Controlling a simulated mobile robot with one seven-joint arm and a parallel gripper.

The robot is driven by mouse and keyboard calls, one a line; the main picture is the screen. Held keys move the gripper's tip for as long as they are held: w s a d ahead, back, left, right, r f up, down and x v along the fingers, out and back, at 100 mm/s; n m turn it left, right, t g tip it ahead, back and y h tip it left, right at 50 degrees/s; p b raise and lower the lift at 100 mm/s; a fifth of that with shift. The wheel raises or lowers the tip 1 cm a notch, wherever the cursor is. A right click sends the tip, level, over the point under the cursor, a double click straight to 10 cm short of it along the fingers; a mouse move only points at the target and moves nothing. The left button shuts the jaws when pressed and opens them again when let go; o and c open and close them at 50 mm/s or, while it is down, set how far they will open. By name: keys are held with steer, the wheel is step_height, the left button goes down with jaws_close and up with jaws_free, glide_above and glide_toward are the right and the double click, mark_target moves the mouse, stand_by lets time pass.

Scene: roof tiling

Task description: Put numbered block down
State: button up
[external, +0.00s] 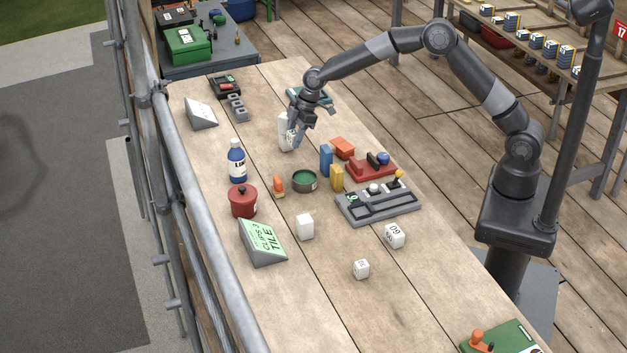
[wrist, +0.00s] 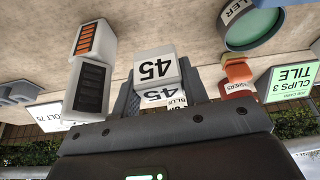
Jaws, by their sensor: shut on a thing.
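My gripper (external: 295,134) is low over the far middle part of the wooden table (external: 270,90). In the wrist view its fingers (wrist: 158,92) are shut on a white numbered block (wrist: 155,68) marked 45, which reads upside down there. In the external view the block is mostly hidden by the fingers. I cannot tell whether it touches the table. A white box (wrist: 90,80) with a dark grille and orange stripes stands close beside it in the wrist view; in the external view a tall white shape (external: 283,128) stands left of the gripper.
A grey tray (external: 378,207), other white blocks (external: 395,236) and a "CLIPS 3 TILE" sign (external: 263,242) are nearer the camera.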

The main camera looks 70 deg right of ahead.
steer(key=s+d+r, duration=0.2)
steer(key=d+r, duration=0.5)
steer(key=r, duration=0.3)
steer(key=n+g, duration=0.6)
steer(key=n, duration=1.1)
glide_above(342, 245)
steer(key=w+d, duration=0.1)
step_height(342, 245, down, 12)
steer(key=shift+f, duration=2.2)
